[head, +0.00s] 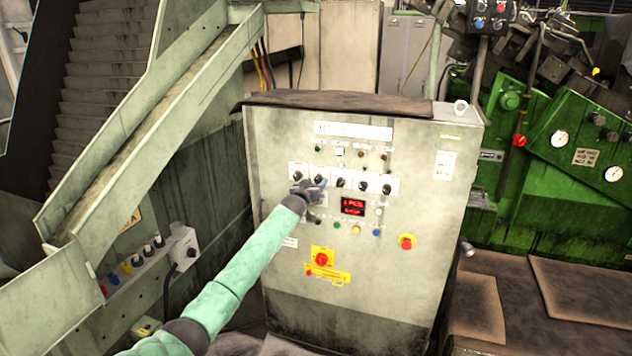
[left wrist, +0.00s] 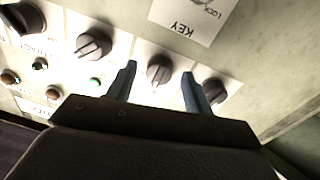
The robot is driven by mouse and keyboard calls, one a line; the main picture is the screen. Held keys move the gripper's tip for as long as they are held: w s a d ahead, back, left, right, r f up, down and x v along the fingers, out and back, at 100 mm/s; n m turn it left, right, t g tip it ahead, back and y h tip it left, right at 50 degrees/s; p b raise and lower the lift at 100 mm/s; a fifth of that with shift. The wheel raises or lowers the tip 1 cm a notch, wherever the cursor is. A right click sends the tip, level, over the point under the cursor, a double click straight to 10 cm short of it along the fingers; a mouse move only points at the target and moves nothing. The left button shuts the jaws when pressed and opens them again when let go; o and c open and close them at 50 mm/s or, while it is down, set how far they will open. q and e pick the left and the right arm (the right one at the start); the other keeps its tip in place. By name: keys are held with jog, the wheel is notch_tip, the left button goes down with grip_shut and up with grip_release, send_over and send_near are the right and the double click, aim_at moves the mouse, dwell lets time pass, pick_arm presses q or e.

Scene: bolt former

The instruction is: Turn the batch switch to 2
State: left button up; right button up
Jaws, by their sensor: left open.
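A row of several black rotary switches runs across the upper panel of the grey control cabinet. Their labels are too small to read in the head view, so I cannot tell which is the batch switch. My left gripper (head: 314,184) is at the left part of this row, in front of the second switch from the left. In the left wrist view, the open gripper (left wrist: 159,82) has one finger on each side of a black switch knob (left wrist: 160,69). No grip on it shows. Another knob (left wrist: 213,91) is just right of the right finger. My right gripper is out of view.
A conveyor chute (head: 150,130) stands left; a green machine (head: 560,180) stands right.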

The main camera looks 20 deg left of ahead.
pick_arm(q)
jog(key=shift+w, duration=0.25)
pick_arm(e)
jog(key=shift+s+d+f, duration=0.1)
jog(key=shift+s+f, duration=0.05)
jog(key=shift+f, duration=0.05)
pick_arm(q)
jog(key=c, duration=1)
jog(key=shift+o, duration=0.2)
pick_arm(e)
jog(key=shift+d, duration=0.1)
